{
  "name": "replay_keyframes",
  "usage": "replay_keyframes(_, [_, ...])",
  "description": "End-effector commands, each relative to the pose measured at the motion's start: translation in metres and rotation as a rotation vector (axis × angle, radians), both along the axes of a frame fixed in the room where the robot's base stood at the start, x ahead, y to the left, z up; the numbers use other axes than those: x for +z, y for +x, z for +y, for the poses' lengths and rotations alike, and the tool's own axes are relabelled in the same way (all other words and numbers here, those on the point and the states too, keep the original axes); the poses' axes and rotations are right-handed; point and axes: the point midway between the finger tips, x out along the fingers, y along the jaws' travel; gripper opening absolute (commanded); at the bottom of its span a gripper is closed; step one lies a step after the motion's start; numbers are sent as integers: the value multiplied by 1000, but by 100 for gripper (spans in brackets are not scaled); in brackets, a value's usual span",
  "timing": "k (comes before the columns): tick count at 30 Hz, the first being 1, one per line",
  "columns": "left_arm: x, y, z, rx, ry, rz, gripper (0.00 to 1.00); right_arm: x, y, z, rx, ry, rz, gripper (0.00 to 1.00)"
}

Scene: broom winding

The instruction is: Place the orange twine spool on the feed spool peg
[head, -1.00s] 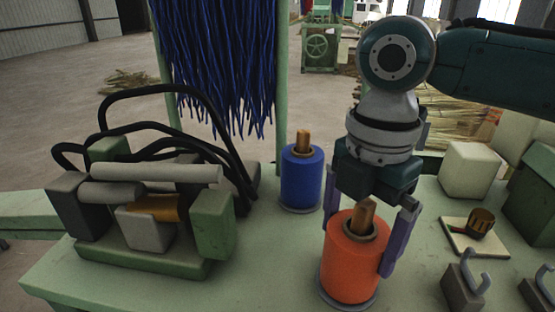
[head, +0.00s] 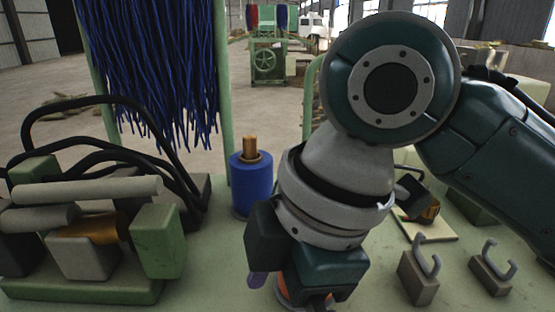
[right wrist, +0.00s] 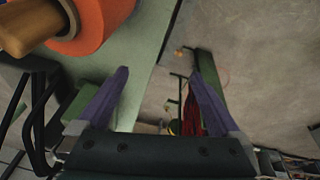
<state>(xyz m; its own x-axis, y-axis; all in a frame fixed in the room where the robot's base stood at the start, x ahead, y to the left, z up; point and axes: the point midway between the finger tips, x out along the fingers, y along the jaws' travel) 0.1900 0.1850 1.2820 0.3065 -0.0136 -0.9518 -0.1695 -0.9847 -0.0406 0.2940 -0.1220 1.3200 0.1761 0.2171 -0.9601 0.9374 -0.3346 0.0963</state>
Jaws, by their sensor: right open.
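The orange twine spool (right wrist: 88,25) shows at the upper left of the right wrist view, upright around a wooden peg (right wrist: 30,25) on the pale green bench. In the head view only a sliver of orange (head: 290,291) shows; my right gripper hides the rest. My right gripper (right wrist: 161,62) is open, with nothing between its two purple fingers, and the spool lies outside them, to the left. In the head view it hangs low over the bench front, largely covered by its own wrist. My left gripper is in neither view.
A blue spool (head: 251,186) stands on its own peg behind my right gripper. A roller machine with black hoses (head: 90,235) fills the left. Two hook blocks (head: 418,279) and a small square plate (head: 432,226) stand right. Blue bristles (head: 155,75) hang behind.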

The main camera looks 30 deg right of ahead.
Motion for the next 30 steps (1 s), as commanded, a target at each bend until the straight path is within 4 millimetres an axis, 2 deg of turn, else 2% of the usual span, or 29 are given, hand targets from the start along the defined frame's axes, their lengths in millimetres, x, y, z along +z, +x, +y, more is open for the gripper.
replay_keyframes(1, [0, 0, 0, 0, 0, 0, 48, -10, -17, 7, -122, 51, 13, 100])
replay_keyframes(4, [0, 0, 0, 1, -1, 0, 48, -22, -39, 2, -403, 110, 18, 100])
replay_keyframes(9, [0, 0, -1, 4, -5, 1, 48, -34, -76, -30, -818, 120, 21, 100])
replay_keyframes(12, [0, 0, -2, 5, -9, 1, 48, -37, -93, -48, -970, 101, 14, 100])
replay_keyframes(17, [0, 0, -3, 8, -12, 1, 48, -37, -103, -61, -1063, 81, 6, 100])
replay_keyframes(30, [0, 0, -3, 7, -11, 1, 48, -38, -103, -61, -1061, 80, 7, 100])
